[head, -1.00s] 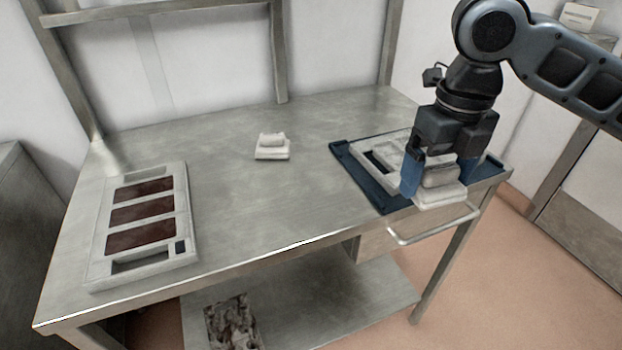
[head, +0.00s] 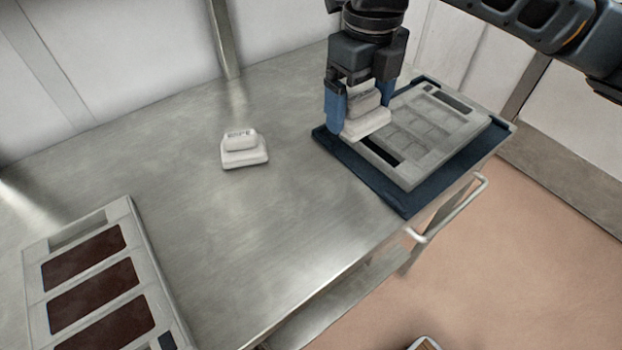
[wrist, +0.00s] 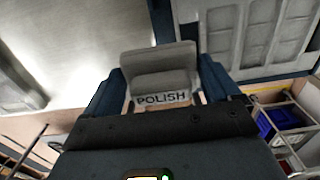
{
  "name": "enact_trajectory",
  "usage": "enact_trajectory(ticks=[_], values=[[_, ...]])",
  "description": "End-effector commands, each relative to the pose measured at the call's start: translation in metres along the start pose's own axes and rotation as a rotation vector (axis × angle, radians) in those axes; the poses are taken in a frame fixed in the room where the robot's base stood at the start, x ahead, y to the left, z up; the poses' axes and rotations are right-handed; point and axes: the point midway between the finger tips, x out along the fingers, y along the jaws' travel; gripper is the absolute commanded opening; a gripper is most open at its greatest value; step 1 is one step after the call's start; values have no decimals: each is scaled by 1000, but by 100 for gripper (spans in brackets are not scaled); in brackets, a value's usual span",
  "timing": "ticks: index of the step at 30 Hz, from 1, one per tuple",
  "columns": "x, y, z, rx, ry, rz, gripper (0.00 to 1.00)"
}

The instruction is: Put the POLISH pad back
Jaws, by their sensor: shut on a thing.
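My gripper (head: 360,108) is shut on the POLISH pad (head: 368,125), a pale block with a handle. The wrist view shows this pad (wrist: 158,58) between the fingers, with POLISH readable on its handle. In the head view the pad is over the back left part of the dark blue mat (head: 398,195), beside a grey mould plate (head: 430,125). It seems held above the mat, but the exact gap cannot be told. A second pale pad (head: 243,158), its label apparently WIPE, sits on the metal table left of the mat.
A pale mould frame (head: 142,235) with several dark brown panels lies at the table's left. A rail handle (head: 450,210) sticks out at the front right edge.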

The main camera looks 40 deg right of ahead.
Motion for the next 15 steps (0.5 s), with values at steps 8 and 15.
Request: enact_trajectory(ticks=[8,15], values=[[33,59,-16,-6,2,3,65],[54,91,-24,-3,1,2,65]])
